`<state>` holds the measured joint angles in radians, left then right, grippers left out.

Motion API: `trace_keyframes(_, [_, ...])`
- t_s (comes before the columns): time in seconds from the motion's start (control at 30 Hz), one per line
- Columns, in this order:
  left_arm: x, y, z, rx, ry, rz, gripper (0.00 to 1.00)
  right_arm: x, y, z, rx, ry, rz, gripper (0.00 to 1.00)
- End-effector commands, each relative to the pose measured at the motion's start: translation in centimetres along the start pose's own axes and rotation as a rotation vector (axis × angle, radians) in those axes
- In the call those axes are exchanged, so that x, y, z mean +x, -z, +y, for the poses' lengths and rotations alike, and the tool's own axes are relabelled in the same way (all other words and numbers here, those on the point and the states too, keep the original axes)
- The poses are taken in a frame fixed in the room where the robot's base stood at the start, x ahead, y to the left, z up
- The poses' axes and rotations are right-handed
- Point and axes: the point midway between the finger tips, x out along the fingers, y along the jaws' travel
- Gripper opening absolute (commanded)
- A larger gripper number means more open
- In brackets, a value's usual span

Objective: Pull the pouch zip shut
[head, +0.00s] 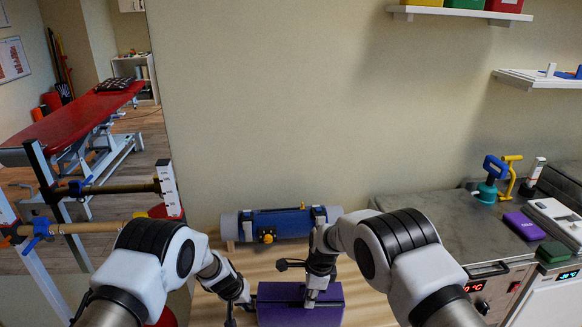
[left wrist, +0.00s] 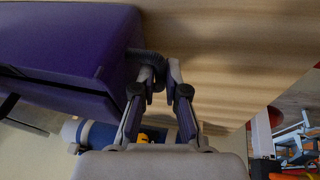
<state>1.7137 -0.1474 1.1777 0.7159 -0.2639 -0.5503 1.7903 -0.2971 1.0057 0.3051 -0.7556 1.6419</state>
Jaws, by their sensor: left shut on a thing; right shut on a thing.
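The purple pouch (head: 275,312) lies on the wooden table at the bottom middle of the head view, a dark zip line running along its top. In the left wrist view the pouch (left wrist: 60,45) fills the upper left. My left gripper (head: 246,302) is at the pouch's left end; in its wrist view (left wrist: 161,70) its fingers are shut on a dark end tab (left wrist: 148,57). My right gripper (head: 311,297) points down onto the pouch top, right of its middle, shut at the zip line on what appears to be the zip pull, mostly hidden by the fingers.
A blue roll on a grey cylinder (head: 284,223) lies behind the pouch, against the wall. Bare wooden table (head: 365,305) shows right of the pouch.

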Motion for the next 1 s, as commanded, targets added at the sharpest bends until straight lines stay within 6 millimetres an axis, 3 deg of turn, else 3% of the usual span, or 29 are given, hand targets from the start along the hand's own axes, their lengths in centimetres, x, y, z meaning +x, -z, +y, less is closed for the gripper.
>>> trace_keyframes(1.0, [0.2,-0.3,0.1,0.002,-0.001,-0.007,0.00,0.6,-4.1,-0.1,-0.002,0.004,-0.001,0.00])
